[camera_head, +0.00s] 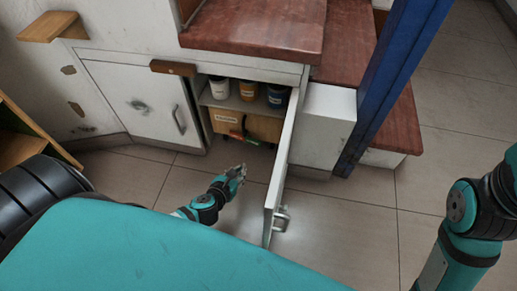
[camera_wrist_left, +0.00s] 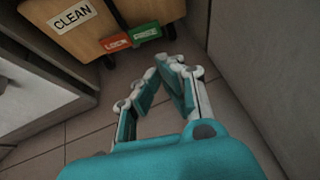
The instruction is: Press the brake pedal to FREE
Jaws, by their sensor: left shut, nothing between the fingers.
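The brake pedal shows in the left wrist view as a red LOCK half (camera_wrist_left: 116,42) beside a green FREE half (camera_wrist_left: 146,31), low on the front of a wooden box (camera_wrist_left: 100,35) labelled CLEAN. I cannot tell which half is lower. In the head view the pedal (camera_head: 243,137) is small, inside the open cabinet. My left gripper (camera_head: 238,172) is in front of the cabinet opening, a little short of the pedal. My right gripper is out of the picture.
The open cabinet door (camera_head: 282,165) stands just right of my left gripper. Several jars (camera_head: 248,90) stand on the shelf above the box. A closed cabinet door (camera_head: 140,100) is at left. Red-brown stair treads (camera_head: 255,30) and a blue post (camera_head: 390,80) are beyond. The tiled floor is clear.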

